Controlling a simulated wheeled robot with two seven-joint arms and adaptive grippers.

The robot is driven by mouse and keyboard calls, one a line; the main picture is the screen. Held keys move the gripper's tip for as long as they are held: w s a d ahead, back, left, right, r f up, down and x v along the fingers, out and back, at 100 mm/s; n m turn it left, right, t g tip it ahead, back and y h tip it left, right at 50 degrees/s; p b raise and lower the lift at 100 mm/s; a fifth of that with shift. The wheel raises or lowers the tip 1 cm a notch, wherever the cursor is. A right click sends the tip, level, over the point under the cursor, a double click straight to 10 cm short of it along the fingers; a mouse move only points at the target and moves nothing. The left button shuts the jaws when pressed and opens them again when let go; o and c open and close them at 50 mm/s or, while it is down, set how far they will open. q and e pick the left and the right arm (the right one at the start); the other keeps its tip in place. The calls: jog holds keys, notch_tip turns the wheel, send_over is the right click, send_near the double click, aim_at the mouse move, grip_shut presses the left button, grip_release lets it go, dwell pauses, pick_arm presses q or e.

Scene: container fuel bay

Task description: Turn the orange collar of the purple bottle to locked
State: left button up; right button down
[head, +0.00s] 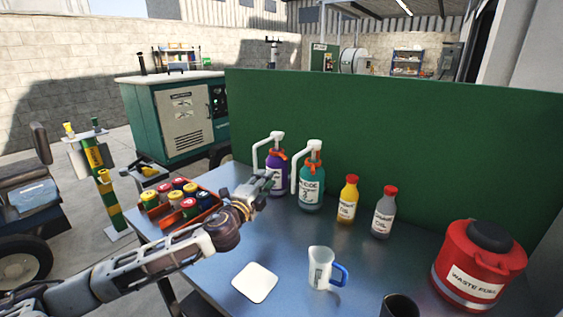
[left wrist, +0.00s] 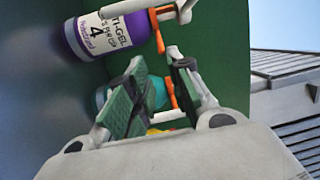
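The purple bottle (head: 276,172) stands at the back of the table against the green panel, with a white pump on top. Its orange collar (head: 278,152) sits at the neck below the pump. In the left wrist view the purple bottle (left wrist: 103,34) is at upper left, with part of its orange collar (left wrist: 155,30) beside it. My left gripper (head: 268,181) is in front of the purple bottle's lower part, hiding some of it. In the wrist view its fingers (left wrist: 157,88) are apart, with nothing visibly held. My right gripper is not in view.
A teal bottle (head: 312,189) with a similar orange collar stands close right of the purple one. Yellow (head: 348,199) and grey (head: 384,213) bottles stand further right. A red tray (head: 207,216) of jars is left; a jug (head: 320,268) and red waste can (head: 476,267) are nearer.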

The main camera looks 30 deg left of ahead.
pick_arm(q)
jog(key=shift+w, duration=0.2)
